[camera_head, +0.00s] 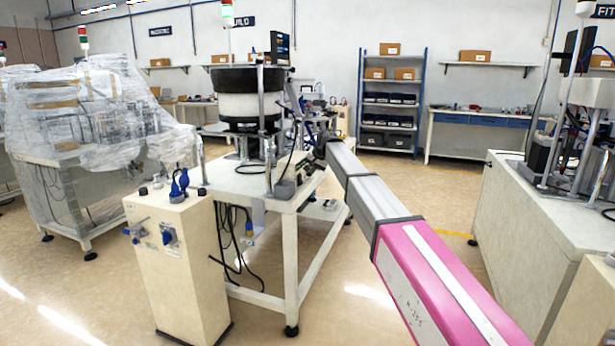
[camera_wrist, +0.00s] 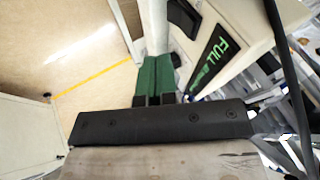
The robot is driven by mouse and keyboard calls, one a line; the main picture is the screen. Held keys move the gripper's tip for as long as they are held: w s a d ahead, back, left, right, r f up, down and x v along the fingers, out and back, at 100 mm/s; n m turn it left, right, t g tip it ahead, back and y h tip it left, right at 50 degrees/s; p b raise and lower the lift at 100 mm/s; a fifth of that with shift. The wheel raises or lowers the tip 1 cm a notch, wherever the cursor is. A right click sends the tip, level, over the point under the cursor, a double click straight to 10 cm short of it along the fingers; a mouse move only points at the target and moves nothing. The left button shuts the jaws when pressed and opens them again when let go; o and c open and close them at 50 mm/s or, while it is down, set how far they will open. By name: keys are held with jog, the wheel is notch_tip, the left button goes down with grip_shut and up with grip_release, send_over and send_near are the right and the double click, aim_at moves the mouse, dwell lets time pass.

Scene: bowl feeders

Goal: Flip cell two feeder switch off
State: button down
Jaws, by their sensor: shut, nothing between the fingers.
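A black-and-silver bowl feeder (camera_head: 245,97) stands on a white table (camera_head: 262,186) in the middle of the head view. I cannot tell which cell it belongs to or pick out its switch. A cream cabinet (camera_head: 178,280) in front carries blue handles, one being a rotary handle (camera_head: 168,237) on its front. My arm reaches from the lower right to the table's right side. In the wrist view my gripper (camera_wrist: 155,75) has green fingers, shut and empty. They point at a white post beside a pale housing with a dark panel reading "FULL" (camera_wrist: 213,62) in green letters.
Black cables (camera_head: 232,245) hang under the table. A plastic-wrapped machine (camera_head: 90,115) stands left. A white bench with machinery (camera_head: 525,210) stands right. Blue shelving (camera_head: 390,100) is at the back. Open floor (camera_head: 445,190) lies between the table and the right bench.

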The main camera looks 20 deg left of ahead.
jog(key=v, duration=0.6)
jog(key=shift+r, duration=0.4)
jog(key=shift+s, duration=0.2)
